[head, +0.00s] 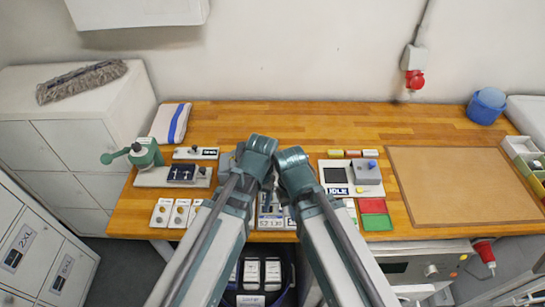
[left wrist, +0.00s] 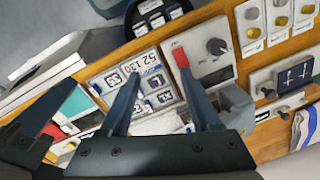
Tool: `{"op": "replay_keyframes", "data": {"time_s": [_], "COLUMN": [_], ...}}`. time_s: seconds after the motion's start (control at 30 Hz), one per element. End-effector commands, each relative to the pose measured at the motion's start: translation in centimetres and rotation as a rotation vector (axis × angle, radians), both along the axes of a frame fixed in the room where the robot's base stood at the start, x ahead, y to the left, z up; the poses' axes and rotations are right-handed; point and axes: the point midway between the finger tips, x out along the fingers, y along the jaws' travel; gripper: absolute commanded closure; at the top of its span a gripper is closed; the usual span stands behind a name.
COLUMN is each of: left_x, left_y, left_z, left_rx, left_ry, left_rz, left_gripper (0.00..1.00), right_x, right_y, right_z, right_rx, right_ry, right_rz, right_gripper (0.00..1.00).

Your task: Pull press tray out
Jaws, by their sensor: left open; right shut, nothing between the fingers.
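A grey press-like unit (left wrist: 208,48) with a black knob shows in the left wrist view, beside my left gripper. A red bar (left wrist: 180,58) lies at its edge, by one fingertip. I cannot tell whether that bar is the tray's handle or whether the finger touches it. My left gripper (left wrist: 155,68) is open, with its fingers spread over a board of white numbered labels (left wrist: 148,82). In the head view the arms hide most of this area. My right gripper (head: 287,180) is shut and empty, close beside the left one, its fingertips largely hidden.
A green lever device (head: 146,153) and a striped towel (head: 171,124) lie to the left. A unit marked IDLE (head: 338,191), a red pad (head: 373,206) and a green pad (head: 377,223) lie to the right. The brown mat (head: 460,185) is clear. A dark bin stands below the table front.

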Motion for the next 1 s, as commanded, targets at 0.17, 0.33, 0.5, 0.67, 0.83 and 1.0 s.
{"op": "replay_keyframes", "data": {"time_s": [0.17,0.33,0.5,0.67,0.83,1.0], "left_x": [3.9,8.8,15.9,21.5,24.1,24.5], "left_y": [-0.9,-2.0,-3.2,-3.9,-4.1,-4.1], "left_z": [1.1,2.3,4.0,5.1,5.6,5.6], "left_rx": [-0.013,-0.030,-0.056,-0.079,-0.090,-0.093], "left_ry": [-0.001,-0.004,-0.010,-0.015,-0.018,-0.020], "left_rz": [-0.007,-0.016,-0.030,-0.044,-0.050,-0.052], "left_gripper": [0.36,0.36,0.36,0.36,0.36,0.36], "right_x": [0.0,0.0,0.0,0.0,0.0,0.0], "right_y": [0.0,0.0,0.0,0.0,0.0,0.0], "right_z": [1.1,2.3,4.0,5.2,5.7,5.7], "right_rx": [0.000,0.001,0.001,0.002,0.002,0.002], "right_ry": [0.000,0.000,0.000,0.000,-0.001,-0.001], "right_rz": [-0.002,-0.004,-0.007,-0.009,-0.011,-0.011], "right_gripper": [1.00,1.00,1.00,1.00,1.00,1.00]}}
